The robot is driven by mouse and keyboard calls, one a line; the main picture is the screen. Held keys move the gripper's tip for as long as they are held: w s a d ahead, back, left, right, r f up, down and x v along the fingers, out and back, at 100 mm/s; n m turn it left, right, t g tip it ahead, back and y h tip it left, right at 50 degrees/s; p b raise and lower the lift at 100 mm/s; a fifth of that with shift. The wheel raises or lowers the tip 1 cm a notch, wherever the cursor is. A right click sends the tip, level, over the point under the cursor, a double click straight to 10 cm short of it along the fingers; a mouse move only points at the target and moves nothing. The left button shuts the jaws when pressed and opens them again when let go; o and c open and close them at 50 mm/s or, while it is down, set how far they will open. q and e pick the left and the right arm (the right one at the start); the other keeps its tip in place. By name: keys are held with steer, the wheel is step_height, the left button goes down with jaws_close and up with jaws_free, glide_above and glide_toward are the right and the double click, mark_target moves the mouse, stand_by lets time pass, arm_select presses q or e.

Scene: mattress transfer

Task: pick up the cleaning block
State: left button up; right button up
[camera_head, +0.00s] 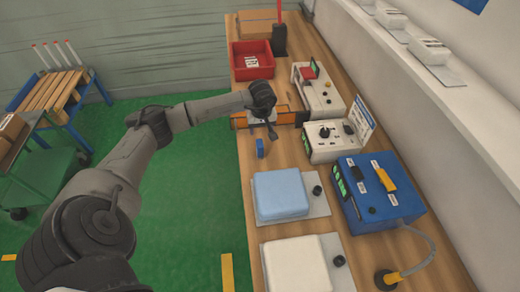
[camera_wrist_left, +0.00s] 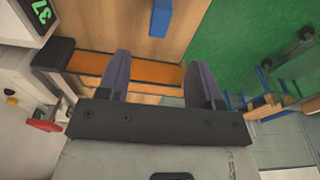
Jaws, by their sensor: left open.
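A small blue block (camera_head: 260,148), which fits the cleaning block, stands on the wooden bench near its left edge. It also shows at the top of the left wrist view (camera_wrist_left: 160,18), cut off by the frame edge. My left gripper (camera_head: 270,130) is above the bench, just behind and slightly right of the block, and apart from it. In the left wrist view its two dark fingers (camera_wrist_left: 158,66) are spread with nothing between them. My right gripper is in no view.
An orange strip with black ends (camera_head: 240,122) lies under my left gripper. A red bin (camera_head: 239,66) stands behind. A light blue pad (camera_head: 281,194) lies in front of the block. White devices (camera_head: 330,152) and a blue box (camera_head: 385,215) stand to the right.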

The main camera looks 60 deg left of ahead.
mark_target(260, 143)
arm_select(q)
steer(key=f, duration=0.7)
steer(key=shift+w+a+f, duration=0.2)
steer(key=shift+a, duration=0.15)
steer(key=shift+w+a+f, duration=0.1)
steer(key=shift+a+f, duration=0.1)
steer(key=shift+f, duration=0.85)
steer(key=shift+s+a+f, duration=0.1)
steer(key=shift+a+f, duration=0.1)
steer(key=shift+f, duration=0.85)
steer(key=shift+w+a+f, duration=0.1)
steer(key=shift+a+f, duration=0.1)
steer(key=shift+f, duration=0.85)
steer(key=c, duration=1.1)
steer(key=shift+r, duration=0.1)
